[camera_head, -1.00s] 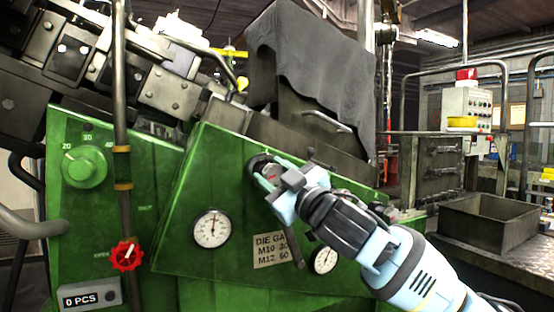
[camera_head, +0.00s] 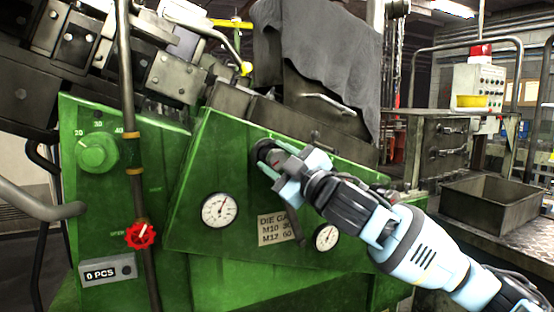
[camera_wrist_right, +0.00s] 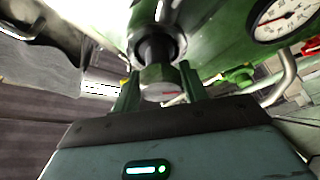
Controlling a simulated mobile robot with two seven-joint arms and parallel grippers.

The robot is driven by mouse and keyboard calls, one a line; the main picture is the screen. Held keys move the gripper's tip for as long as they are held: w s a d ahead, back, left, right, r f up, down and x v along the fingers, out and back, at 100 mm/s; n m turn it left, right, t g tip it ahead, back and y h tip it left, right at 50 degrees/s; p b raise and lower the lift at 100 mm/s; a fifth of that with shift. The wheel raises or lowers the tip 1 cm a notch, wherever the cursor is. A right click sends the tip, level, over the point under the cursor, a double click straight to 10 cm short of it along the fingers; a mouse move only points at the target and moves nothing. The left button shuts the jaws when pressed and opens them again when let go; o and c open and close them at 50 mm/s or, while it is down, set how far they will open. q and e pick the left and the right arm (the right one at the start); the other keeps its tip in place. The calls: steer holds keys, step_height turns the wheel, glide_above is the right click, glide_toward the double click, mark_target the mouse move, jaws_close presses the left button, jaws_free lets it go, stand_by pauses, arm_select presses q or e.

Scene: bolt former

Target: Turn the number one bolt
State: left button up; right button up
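The bolt (camera_wrist_right: 160,84) has a thick grey head on a dark shank. The shank comes out of a round collar (camera_wrist_right: 160,45) on the sloping green panel. In the wrist view, the two fingers of my right gripper (camera_wrist_right: 160,94) stand on either side of the bolt head, against it, with no clear gap. In the head view, my right gripper (camera_head: 283,170) reaches from the lower right to the collar and hides most of the bolt. No number label on the bolt is readable. My left gripper is not in view.
A red valve wheel (camera_head: 140,235), a green dial (camera_head: 98,152) and a vertical pipe (camera_head: 135,170) are to the left. An open metal bin (camera_head: 490,206) stands at right.

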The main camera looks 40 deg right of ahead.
mark_target(282, 164)
steer(key=o, duration=0.3)
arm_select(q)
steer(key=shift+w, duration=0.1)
arm_select(e)
steer(key=shift+o, duration=0.2)
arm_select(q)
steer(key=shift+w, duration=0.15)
arm_select(e)
steer(key=shift+s+f, duration=0.15)
steer(key=b+v, duration=0.3)
steer(key=v, duration=0.3)
steer(key=shift+d+f, duration=0.15)
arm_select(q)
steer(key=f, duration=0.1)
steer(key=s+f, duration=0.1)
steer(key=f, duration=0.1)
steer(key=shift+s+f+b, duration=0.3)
arm_select(e)
steer(key=shift+s, duration=0.7)
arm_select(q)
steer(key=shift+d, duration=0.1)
